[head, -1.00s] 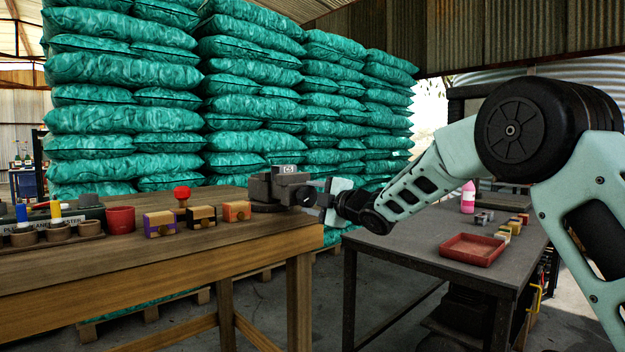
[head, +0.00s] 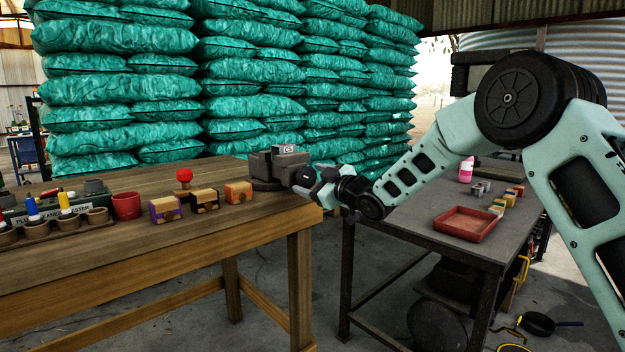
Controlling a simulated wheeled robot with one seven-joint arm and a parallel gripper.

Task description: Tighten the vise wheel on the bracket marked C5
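The dark grey vise (head: 264,169) stands at the right end of the wooden bench. A small plate marked C5 (head: 289,149) is on its top. A dark round part, seemingly the vise wheel (head: 305,177), is at its right end, facing my arm. My gripper (head: 316,187) is at this wheel, reaching in from the right beyond the bench edge. Its fingers overlap the wheel in the picture. I cannot tell whether they touch it or how far they are apart.
On the wooden bench (head: 150,248), left of the vise, are several small blocks (head: 204,201), a red knob (head: 184,175), a red cup (head: 126,206) and a holder (head: 40,232) with pens. A grey table (head: 420,240) with a red tray (head: 465,223) stands right, beyond a gap.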

